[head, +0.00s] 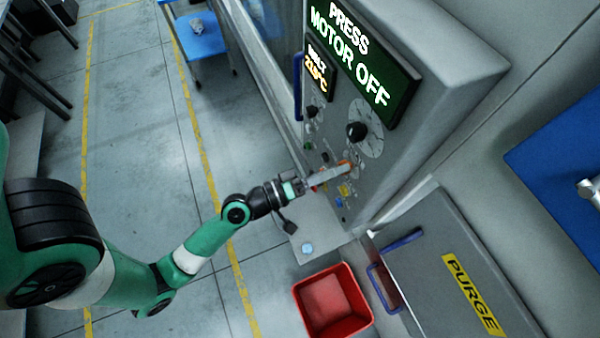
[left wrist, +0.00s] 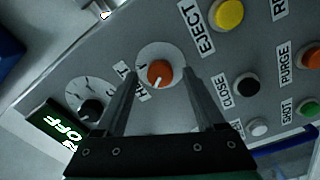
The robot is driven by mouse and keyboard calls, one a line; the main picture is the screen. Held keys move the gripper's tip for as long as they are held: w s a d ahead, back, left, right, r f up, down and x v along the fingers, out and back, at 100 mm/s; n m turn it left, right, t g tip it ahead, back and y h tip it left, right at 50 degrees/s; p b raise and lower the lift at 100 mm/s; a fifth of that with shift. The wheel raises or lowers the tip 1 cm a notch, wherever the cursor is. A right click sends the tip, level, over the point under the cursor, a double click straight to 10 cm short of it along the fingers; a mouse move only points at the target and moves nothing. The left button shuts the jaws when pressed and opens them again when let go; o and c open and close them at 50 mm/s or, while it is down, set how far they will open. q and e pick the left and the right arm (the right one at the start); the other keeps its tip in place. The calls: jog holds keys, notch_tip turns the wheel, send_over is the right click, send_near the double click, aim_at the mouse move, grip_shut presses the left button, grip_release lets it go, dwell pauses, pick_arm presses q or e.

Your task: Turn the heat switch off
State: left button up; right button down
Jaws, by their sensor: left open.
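The heat switch (left wrist: 160,73) is an orange round knob with a white pointer line, on a pale round plate in the left wrist view. The label beside it is partly hidden by a finger. My left gripper (left wrist: 160,82) is open, with one finger on each side of the knob in that view. I cannot tell whether the fingers touch it. In the head view my left gripper (head: 330,175) reaches the lower part of the grey control panel (head: 400,160), where its fingers partly cover the small controls. My right gripper is not in view.
Nearby are a yellow EJECT button (left wrist: 229,14), a black CLOSE button (left wrist: 246,86) and a black dial (left wrist: 91,109). The panel's screen (head: 360,50) reads PRESS MOTOR OFF. A red bin (head: 325,305) and a PURGE-labelled box (head: 440,270) stand below.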

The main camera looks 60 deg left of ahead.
pick_arm(q)
jog(key=s+b, duration=0.4)
jog(key=s, duration=0.6)
jog(key=shift+s+f+b, duration=0.15)
jog(key=shift+s+b, duration=0.1)
jog(key=shift+b, duration=0.05)
jog(key=shift+a, duration=0.1)
